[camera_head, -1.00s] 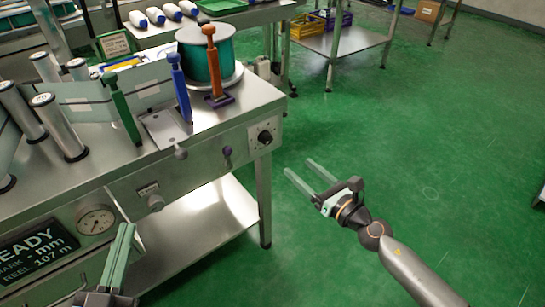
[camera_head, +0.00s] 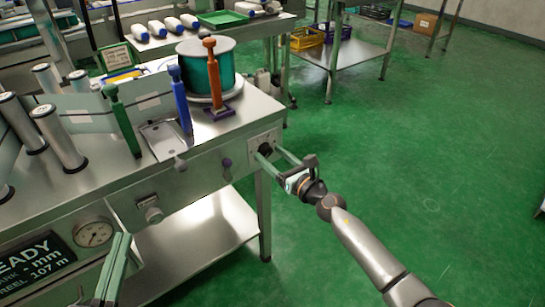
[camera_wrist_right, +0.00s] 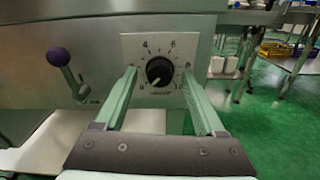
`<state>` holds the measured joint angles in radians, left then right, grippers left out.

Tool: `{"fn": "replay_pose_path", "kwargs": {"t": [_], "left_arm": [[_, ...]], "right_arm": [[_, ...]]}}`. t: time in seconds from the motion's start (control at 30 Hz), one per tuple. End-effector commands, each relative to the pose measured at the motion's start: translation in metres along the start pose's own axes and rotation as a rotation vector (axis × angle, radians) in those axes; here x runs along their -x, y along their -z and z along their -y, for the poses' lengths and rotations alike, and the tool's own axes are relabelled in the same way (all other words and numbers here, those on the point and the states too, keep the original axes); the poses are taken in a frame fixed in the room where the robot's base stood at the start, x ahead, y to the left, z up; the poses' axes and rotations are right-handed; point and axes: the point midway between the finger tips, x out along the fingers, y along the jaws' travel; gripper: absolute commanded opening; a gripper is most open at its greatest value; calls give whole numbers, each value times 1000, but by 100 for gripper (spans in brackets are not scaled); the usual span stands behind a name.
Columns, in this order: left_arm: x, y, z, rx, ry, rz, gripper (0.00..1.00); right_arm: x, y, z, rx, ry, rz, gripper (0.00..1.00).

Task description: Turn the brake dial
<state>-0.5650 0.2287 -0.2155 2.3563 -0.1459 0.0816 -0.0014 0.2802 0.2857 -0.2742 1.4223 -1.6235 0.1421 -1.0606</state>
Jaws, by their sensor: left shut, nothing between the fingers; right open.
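The brake dial is a black knob (camera_wrist_right: 159,71) on a pale square plate with numbers around it, on the machine's front panel. In the head view the dial (camera_head: 264,150) is at the panel's right end, partly behind my fingers. My right gripper (camera_head: 268,152) is open in front of it. In the right wrist view its two green fingers (camera_wrist_right: 162,88) stand left and right of the knob, with gaps on both sides; I cannot tell how far their tips are from the plate. My left gripper (camera_head: 122,240) is shut and empty at the lower left, before the gauge.
A purple-tipped lever (camera_wrist_right: 72,72) stands left of the dial. The bench top (camera_head: 255,106) carries green, blue and orange handled levers, a teal reel (camera_head: 222,68) and metal rollers. Green floor (camera_head: 420,140) is open to the right.

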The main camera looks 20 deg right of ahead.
Motion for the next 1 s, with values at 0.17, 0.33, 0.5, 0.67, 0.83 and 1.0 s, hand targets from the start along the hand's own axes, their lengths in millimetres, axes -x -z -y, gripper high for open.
{"fn": "replay_pose_path", "kwargs": {"t": [0.17,0.33,0.5,0.67,0.83,1.0], "left_arm": [[0,2,0,-4,0,-9,0],[0,2,0,-4,0,-8,0],[0,2,0,-4,0,-8,0],[0,2,0,-3,0,-7,0],[0,2,0,-3,0,-7,0],[0,2,0,-3,0,-7,0]], "right_arm": [[-2,0,0,0,0,0,72],[-2,0,0,0,0,0,66],[-2,0,0,0,0,0,47],[-2,0,0,0,0,0,29],[-1,0,0,0,0,0,10],[-1,0,0,0,0,0,0]]}}
